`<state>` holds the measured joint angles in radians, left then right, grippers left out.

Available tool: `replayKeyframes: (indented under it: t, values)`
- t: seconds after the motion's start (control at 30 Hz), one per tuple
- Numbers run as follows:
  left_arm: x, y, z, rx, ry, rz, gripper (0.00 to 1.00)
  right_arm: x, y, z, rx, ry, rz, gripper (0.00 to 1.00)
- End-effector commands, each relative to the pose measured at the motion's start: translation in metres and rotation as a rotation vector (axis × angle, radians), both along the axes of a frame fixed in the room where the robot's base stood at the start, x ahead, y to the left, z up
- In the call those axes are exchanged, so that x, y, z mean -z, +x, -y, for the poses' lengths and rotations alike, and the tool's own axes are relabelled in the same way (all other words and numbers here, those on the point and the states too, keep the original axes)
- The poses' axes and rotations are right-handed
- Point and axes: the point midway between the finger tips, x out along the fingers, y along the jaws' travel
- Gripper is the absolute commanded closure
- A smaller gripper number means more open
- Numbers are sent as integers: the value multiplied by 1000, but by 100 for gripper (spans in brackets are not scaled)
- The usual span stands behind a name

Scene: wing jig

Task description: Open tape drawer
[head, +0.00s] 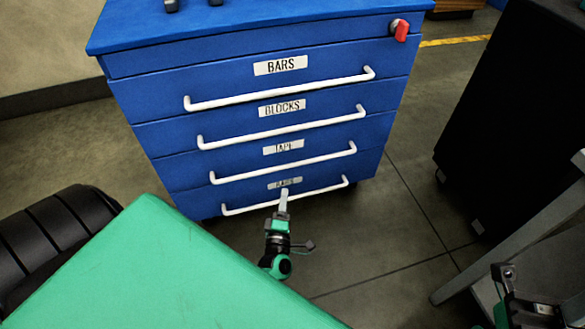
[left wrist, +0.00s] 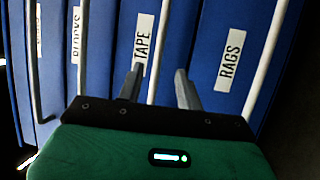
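The blue drawer cabinet (head: 150,65) has drawers labelled BARS, BLOCKS, TAPE and RAGS from top to bottom, each with a white bar handle. All look shut. The TAPE drawer's label (head: 284,146) is above its handle (head: 230,179); in the left wrist view the TAPE label (left wrist: 143,38) also shows. My left gripper (head: 284,192) is just below the TAPE handle in the head view, hiding part of the RAGS label. In the left wrist view its fingers (left wrist: 159,70) are open, with the TAPE handle (left wrist: 160,45) between them; contact is unclear. My right gripper (head: 507,275) is partly visible at lower right.
A red item (head: 400,30) sticks out at the cabinet's top right corner. The RAGS handle (head: 325,190) runs close below my left gripper. A black cabinet-like body (head: 510,100) stands at right. Floor between is clear.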

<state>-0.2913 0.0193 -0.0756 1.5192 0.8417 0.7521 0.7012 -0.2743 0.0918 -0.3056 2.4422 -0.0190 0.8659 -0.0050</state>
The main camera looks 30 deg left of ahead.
Motion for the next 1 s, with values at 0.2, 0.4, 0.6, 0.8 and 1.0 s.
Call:
replayKeyframes:
  t: [0.2,0.4,0.6,0.8,1.0]
  values:
    - [-8,41,-21,1,4,3,64,0,0,0,0,3,22,100]
    - [-14,77,-38,2,4,0,64,-1,-1,0,0,4,44,100]
    - [-20,100,-50,1,4,-1,64,-4,-3,1,0,7,61,100]
    - [-21,107,-54,2,3,-3,64,-5,-3,1,0,8,64,100]
    - [-22,107,-54,2,3,-3,64,-7,-3,1,0,8,70,100]
